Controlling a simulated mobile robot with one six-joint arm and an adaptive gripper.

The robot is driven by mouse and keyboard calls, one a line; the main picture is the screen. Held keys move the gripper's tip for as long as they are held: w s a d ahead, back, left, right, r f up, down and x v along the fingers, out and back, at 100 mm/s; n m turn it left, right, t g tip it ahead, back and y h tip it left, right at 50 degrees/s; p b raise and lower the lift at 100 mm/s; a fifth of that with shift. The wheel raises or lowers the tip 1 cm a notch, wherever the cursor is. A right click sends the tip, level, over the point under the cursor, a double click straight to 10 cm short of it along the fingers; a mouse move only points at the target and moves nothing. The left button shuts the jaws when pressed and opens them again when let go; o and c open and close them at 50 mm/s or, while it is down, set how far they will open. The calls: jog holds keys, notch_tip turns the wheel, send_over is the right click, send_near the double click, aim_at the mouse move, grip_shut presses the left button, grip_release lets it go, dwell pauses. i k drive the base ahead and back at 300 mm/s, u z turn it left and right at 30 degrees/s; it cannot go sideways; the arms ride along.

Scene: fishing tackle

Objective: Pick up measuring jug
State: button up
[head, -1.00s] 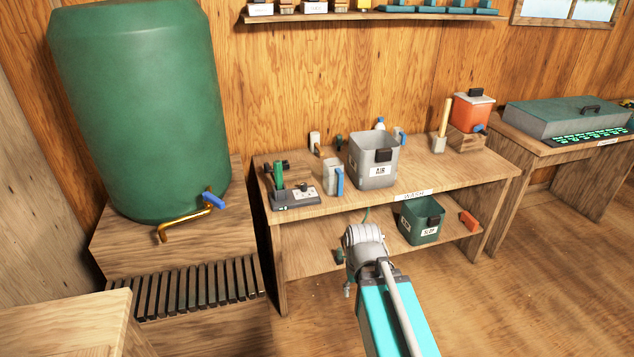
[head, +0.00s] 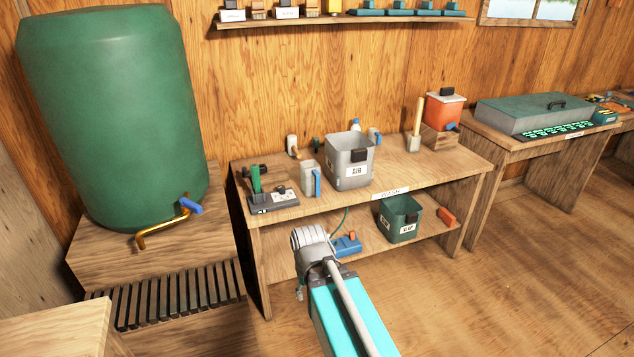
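A grey jug with a blue handle (head: 309,179) stands upright on the wash bench, left of the grey bucket, with its handle on the right side. A second item with a blue handle (head: 375,136) shows partly behind the bucket; I cannot tell what it is. My arm reaches forward in front of the bench, its grey wrist joint lower than the bench top and clear of the jug. Only a small grey part of what may be my gripper (head: 299,292) shows below the joint; the fingers are hidden by the arm.
The wash bench (head: 430,171) holds a grey bucket (head: 348,177), a grey device (head: 272,200) and an orange container (head: 444,112). A green bucket (head: 399,221) and a blue item (head: 347,245) are on the lower shelf. A green barrel (head: 110,120) stands left. The floor at right is clear.

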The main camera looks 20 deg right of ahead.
aim_at(313, 181)
jog(key=u, duration=0.1)
jog(key=i, duration=1)
jog(key=z, duration=0.1)
